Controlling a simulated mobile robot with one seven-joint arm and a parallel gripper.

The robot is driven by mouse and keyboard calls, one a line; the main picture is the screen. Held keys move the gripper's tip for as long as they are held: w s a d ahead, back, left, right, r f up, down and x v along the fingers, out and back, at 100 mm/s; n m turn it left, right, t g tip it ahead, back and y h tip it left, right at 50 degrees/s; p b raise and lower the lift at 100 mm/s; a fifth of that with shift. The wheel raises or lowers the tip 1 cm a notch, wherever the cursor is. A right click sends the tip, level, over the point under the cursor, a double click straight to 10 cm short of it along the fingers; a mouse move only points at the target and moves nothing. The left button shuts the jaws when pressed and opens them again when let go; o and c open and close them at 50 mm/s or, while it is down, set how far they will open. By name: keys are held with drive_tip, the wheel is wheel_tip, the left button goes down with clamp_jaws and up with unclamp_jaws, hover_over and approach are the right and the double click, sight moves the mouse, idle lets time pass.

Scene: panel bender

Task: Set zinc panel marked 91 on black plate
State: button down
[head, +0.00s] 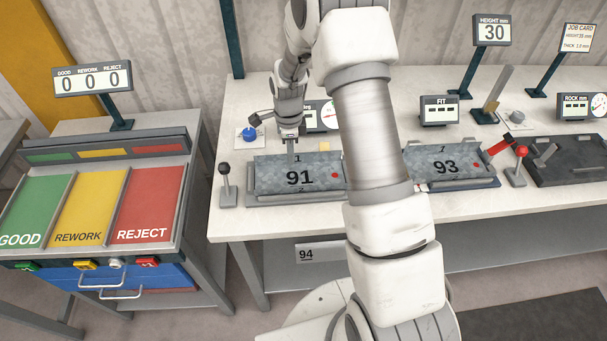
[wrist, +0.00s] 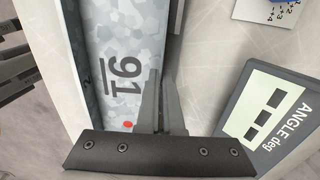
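The zinc panel marked 91 (head: 299,177) lies in a grey holder at the front of the bench, left of my arm in the head view. It is mottled grey with a red dot, and its right end is hidden behind my arm. It also shows in the wrist view (wrist: 128,35). My gripper (head: 291,153) points down at the panel's back edge. In the wrist view its fingers (wrist: 162,85) are close together at that edge and look shut on it. The black plate (head: 572,168) lies at the bench's right end, with a dark handle on it.
A second zinc panel, marked 93 (head: 446,166), sits in a holder right of my arm. The FIT display (head: 439,109) and ROCK display (head: 582,105) stand behind. A GOOD, REWORK, REJECT sorting stand (head: 88,208) is at left.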

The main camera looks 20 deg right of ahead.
drive_tip(key=shift+r, duration=0.1)
drive_tip(key=shift+r+p, duration=2.05)
drive_tip(key=shift+r, duration=1.6)
